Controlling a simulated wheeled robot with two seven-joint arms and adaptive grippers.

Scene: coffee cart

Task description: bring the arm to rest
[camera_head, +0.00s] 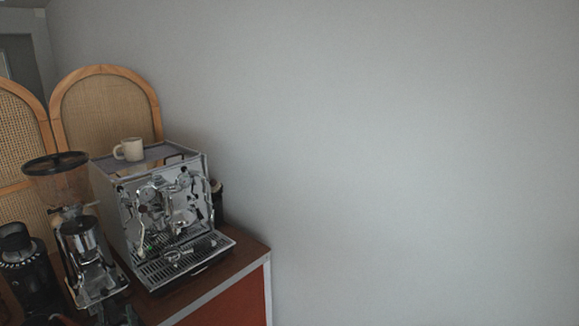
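A dark piece at the bottom edge, in front of the grinder, looks like the tip of my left gripper (118,314). It is small, dark and mostly cut off by the frame, so I cannot tell whether it is open or shut, or whether it holds anything. It is low and to the left of the espresso machine's drip tray. My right gripper is not in view.
A silver espresso machine (108,200) stands on the brown cart top (246,252), with a pale mug (131,150) on it. A grinder (92,268) and a smaller black grinder (30,275) stand left. Rattan panels (105,105) are behind. The right side shows bare wall.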

